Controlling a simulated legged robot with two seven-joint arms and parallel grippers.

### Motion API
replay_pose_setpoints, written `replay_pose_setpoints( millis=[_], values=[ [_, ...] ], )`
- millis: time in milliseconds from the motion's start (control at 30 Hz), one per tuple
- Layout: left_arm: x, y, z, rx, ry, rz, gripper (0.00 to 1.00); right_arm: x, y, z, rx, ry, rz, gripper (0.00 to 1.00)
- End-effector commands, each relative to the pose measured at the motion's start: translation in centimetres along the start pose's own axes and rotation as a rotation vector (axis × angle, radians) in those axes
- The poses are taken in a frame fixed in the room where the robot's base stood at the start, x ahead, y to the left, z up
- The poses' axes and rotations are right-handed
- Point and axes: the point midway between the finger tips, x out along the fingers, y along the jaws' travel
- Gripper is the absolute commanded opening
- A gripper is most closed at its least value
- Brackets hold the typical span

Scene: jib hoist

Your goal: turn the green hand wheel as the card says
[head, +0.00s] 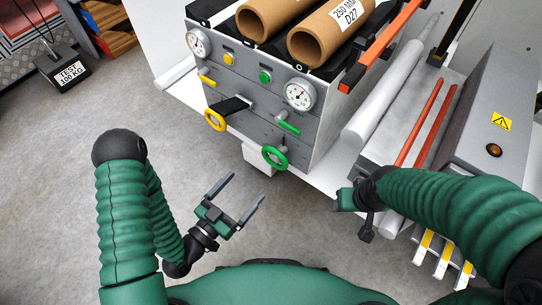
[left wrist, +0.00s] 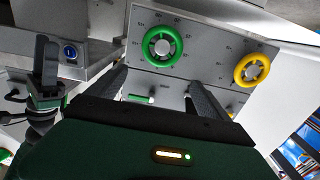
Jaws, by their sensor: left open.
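The green hand wheel (head: 275,158) sticks out from the lower right of the grey panel's front in the head view. It shows face-on in the left wrist view (left wrist: 163,46), with small marks around it. My left gripper (head: 246,187) is open and empty, a little left of and below the green wheel, apart from it. Its two fingers (left wrist: 160,90) point toward the panel in the left wrist view. My right gripper (head: 352,200) is right of the wheel, partly hidden by its own arm; its jaws are unclear. I cannot make out a card.
A yellow hand wheel (head: 215,120) is left of the green one. A green lever (head: 289,128), yellow lever (head: 207,80) and right gauge (head: 299,94) are on the panel (head: 240,88). Cardboard tubes (head: 322,42) lie on top. Floor before the panel is clear.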

Motion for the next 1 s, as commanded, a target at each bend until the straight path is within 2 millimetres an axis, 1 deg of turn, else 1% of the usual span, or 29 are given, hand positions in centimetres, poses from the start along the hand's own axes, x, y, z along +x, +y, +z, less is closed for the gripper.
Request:
replay_pose_setpoints(
  millis=[33,167,200,300,367,400,500,600,733,1000],
  values=[
    [1.1,0.1,0.4,0.003,0.005,0.003,0.90,1.0,0.0,0.2,0.000,0.000,0.000,0.57],
    [4.4,0.1,0.8,0.006,0.006,0.005,0.90,3.6,0.0,0.9,0.000,-0.001,0.000,0.57],
    [5.2,0.0,1.1,0.007,0.005,0.003,0.90,4.7,0.0,1.1,0.000,-0.001,0.000,0.57],
    [7.2,0.0,1.1,0.006,0.005,0.003,0.90,6.9,0.0,1.7,0.000,-0.001,0.000,0.57],
    [8.8,0.1,0.8,0.006,0.004,0.004,0.90,7.4,0.0,1.8,0.000,-0.002,0.000,0.57],
    [9.9,0.0,0.7,0.006,0.004,0.003,0.90,8.0,0.0,1.9,0.000,-0.001,0.000,0.57],
    [12.2,0.1,0.3,0.002,0.001,0.003,0.90,8.0,0.0,1.9,0.000,-0.001,0.000,0.57],
    [13.9,0.0,0.3,0.001,-0.002,0.001,0.90,8.4,0.0,2.0,0.000,-0.001,0.000,0.57],
    [15.2,0.0,0.2,-0.001,-0.003,0.001,0.90,8.6,0.0,2.0,0.000,-0.001,0.000,0.57],
    [15.4,0.0,0.1,-0.001,-0.004,0.000,0.90,8.5,0.0,2.0,0.000,-0.001,0.000,0.57]
  ],
)
